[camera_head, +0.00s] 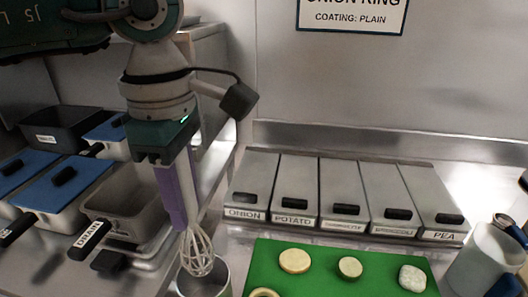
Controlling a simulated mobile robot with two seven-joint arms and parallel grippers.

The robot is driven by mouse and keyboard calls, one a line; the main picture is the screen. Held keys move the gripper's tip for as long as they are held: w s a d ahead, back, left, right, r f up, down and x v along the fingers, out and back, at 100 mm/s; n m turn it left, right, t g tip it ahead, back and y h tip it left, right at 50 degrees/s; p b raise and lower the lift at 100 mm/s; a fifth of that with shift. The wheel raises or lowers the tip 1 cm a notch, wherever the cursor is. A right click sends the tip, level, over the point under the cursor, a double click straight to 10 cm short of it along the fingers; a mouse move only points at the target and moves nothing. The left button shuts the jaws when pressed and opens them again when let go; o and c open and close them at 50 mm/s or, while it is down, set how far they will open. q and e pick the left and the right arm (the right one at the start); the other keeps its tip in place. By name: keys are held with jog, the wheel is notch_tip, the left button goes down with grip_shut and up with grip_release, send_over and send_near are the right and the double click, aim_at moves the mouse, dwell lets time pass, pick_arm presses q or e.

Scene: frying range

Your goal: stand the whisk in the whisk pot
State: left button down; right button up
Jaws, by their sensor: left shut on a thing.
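My left gripper (178,165) points down and is shut on the upper part of the whisk (199,252). The whisk hangs wires-down, slightly tilted, with its wire loops low and to the right. A purple length shows along its upper part below the gripper. The whisk pot (223,284) is a grey round container at the bottom edge, partly cut off. The wire tips overlap the pot's mouth in the picture; I cannot tell how far inside they are. My right gripper is not in view.
A green board (325,268) with several round pieces lies right of the pot. Behind it stands a row of labelled lidded bins (321,190). Fryer baskets and a drain pan (127,193) are at left. A pale jug (484,262) stands at far right.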

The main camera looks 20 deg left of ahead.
aim_at(196, 251)
pick_arm(q)
notch_tip(196, 251, down, 10)
jog(key=b, duration=0.9)
jog(key=shift+f, duration=0.1)
jog(key=c, duration=0.5)
grip_release()
